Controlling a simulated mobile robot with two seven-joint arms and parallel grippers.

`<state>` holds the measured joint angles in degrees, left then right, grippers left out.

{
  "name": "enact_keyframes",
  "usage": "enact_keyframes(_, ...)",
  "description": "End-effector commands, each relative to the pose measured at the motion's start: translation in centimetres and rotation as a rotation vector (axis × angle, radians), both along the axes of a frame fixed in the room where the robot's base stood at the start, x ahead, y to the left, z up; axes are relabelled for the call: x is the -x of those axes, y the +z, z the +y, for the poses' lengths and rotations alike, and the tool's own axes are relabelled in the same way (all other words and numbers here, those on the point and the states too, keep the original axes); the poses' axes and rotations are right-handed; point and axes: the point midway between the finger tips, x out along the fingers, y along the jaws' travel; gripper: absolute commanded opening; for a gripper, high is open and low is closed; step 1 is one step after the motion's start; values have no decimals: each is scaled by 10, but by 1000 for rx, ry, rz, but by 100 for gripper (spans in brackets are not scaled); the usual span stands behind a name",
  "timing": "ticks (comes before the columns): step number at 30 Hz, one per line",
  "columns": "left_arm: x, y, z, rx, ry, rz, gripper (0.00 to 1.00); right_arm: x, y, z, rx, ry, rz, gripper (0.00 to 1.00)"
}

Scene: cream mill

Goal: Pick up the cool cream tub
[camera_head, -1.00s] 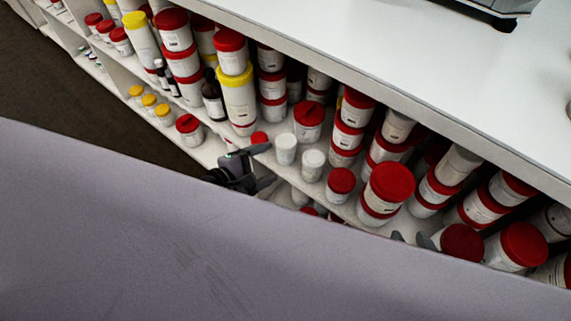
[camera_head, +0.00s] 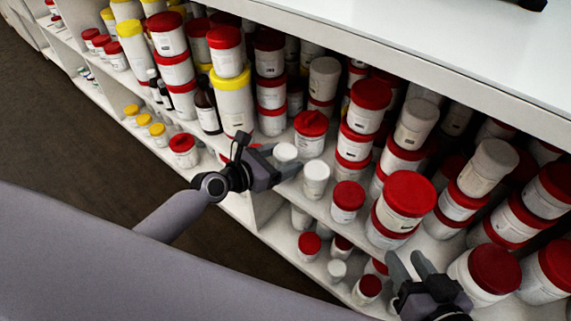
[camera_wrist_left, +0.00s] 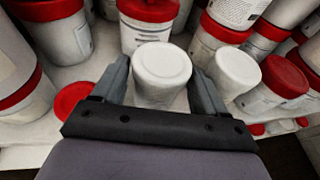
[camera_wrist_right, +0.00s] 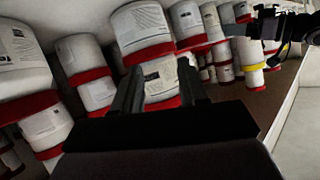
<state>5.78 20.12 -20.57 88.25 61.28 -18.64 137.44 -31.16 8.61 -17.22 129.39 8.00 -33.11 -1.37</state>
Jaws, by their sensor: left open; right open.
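I cannot read which label is the cool cream tub's. A small plain white tub (camera_head: 285,152) stands upright on the upper open shelf (camera_head: 262,205). My left gripper (camera_head: 274,166) is open at this tub. In the left wrist view the same white tub (camera_wrist_left: 162,70) sits between the open fingers (camera_wrist_left: 158,88), with no clear grip on it. A second small white tub (camera_head: 316,178) stands just right of it, also seen in the left wrist view (camera_wrist_left: 236,72). My right gripper (camera_head: 412,264) is open and empty, in front of red-lidded jars at the lower right.
A large red-lidded jar (camera_head: 405,205) and a small red-lidded jar (camera_head: 347,200) stand right of the white tubs. Another red-lidded jar (camera_head: 310,132) is behind them. Stacked jars crowd the shelf. A white counter (camera_head: 430,45) overhangs it. Small jars stand on a lower shelf.

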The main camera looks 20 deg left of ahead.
Motion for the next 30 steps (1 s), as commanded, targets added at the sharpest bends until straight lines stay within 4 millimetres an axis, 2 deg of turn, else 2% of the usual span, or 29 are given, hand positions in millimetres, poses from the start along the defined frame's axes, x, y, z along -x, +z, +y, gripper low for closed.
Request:
enact_keyframes(6, -23, -9, -13, -1, -1, 0, 73, -4, -5, 9, -59, 14, -1, 43)
enact_keyframes(16, -27, -8, -15, -1, 0, 0, 73, -3, -4, 11, -73, 18, 4, 43)
enact_keyframes(18, -27, -8, -15, -1, 0, 0, 50, -4, -4, 11, -72, 18, 4, 43)
enact_keyframes(20, -27, -8, -15, -1, 0, 0, 31, -4, -4, 11, -72, 18, 4, 43)
enact_keyframes(30, -27, -3, -15, 0, 0, -1, 31, -4, 0, 11, -64, 17, 1, 43)
